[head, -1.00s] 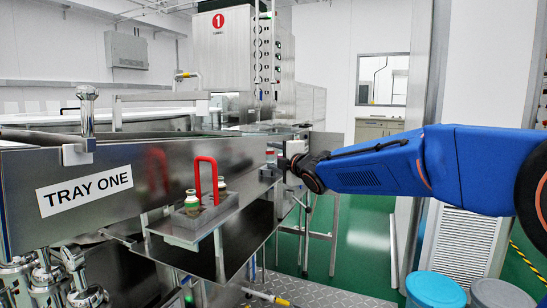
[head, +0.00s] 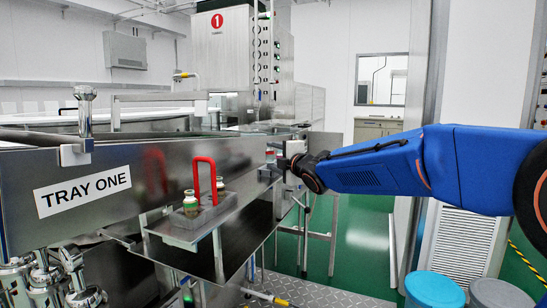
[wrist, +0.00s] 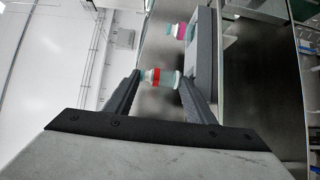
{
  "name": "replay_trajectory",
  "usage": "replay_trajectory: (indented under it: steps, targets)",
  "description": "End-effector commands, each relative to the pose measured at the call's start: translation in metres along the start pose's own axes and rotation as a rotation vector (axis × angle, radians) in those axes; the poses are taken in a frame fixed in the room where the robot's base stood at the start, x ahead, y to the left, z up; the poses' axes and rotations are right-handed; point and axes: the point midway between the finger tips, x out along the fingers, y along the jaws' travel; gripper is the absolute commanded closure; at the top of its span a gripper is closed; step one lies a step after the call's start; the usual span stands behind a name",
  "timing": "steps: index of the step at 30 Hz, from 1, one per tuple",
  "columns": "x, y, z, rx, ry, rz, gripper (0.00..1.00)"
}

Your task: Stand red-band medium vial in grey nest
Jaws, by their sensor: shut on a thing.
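The red-band vial (wrist: 153,76) is held between the two fingers of my gripper (wrist: 160,80) in the wrist view, lying across the picture with its red band showing. A grey block-like holder (wrist: 206,48) with a square opening is just beyond the right finger; I cannot tell for sure that it is the grey nest. In the head view my gripper (head: 284,162) is at the far end of the steel machine front, small and partly hidden, and the held vial is hard to make out there.
In the head view a grey carrier (head: 208,212) with a red handle (head: 203,160) holds small vials, one green-banded (head: 190,204). The TRAY ONE panel (head: 150,185) runs along the left. Green floor is open beyond.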

Motion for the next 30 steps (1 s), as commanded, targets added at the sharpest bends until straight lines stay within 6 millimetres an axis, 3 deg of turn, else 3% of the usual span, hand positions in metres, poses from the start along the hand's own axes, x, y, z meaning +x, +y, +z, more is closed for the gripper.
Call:
replay_trajectory:
  steps: [7,8,10,11,30]
  targets:
    - [0.0008,-0.0051,0.0009,0.0,-0.001,-0.006,0.71]
    - [0.0007,-0.0052,0.0008,0.0,-0.001,-0.006,0.48]
    - [0.0007,-0.005,0.0007,0.0,-0.001,-0.006,0.31]
    - [0.0007,-0.0051,0.0007,0.0,-0.001,-0.006,0.29]
    - [0.0011,-0.0089,0.0001,0.001,-0.001,-0.012,0.31]
